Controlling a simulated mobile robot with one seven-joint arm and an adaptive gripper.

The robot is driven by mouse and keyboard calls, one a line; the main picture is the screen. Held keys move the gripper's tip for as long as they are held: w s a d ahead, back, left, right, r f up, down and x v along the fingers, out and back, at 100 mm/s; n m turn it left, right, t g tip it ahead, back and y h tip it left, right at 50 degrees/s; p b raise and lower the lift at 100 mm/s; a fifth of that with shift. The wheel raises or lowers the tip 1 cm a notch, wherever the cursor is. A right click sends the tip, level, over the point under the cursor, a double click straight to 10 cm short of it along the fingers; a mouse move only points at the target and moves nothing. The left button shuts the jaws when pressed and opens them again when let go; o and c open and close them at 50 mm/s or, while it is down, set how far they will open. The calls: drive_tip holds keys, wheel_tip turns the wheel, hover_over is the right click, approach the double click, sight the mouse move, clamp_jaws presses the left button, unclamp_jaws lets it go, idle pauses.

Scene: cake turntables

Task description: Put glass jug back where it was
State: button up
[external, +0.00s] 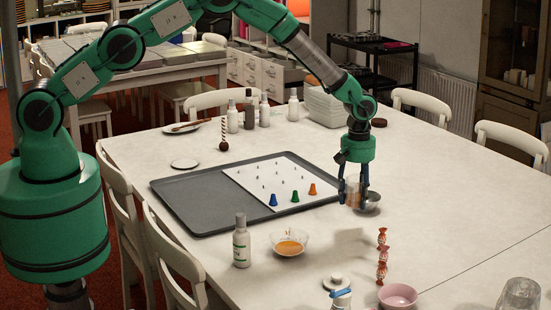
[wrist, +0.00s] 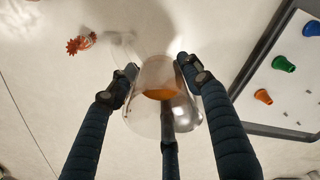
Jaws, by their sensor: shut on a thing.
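The glass jug (wrist: 150,125) is clear, with something orange showing in or through it. It sits between the dark fingers of my gripper (wrist: 155,80) in the wrist view. In the external view my gripper (external: 355,188) points down at the right of the baking tray, shut on the jug (external: 354,199), which is small and hard to make out there. A shadow on the table below suggests the jug is held above the surface.
A grey tray (external: 190,205) with a white sheet and coloured cones lies left. A glass bowl of orange liquid (external: 290,243), a bottle (external: 241,243), a stack of wrapped candies (external: 382,257) and a pink bowl (external: 397,296) stand nearer. The table's right side is mostly clear.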

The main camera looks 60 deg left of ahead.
hover_over(353, 230)
drive_tip(key=shift+f, duration=2.2)
drive_tip(key=shift+f, duration=1.85)
drive_tip(key=shift+f+b, duration=0.2)
drive_tip(key=shift+b, duration=0.15)
drive_tip(key=o, duration=1.6)
drive_tip(key=shift+r, duration=0.1)
drive_tip(key=shift+r+p, duration=0.5)
drive_tip(key=shift+r, duration=5.55)
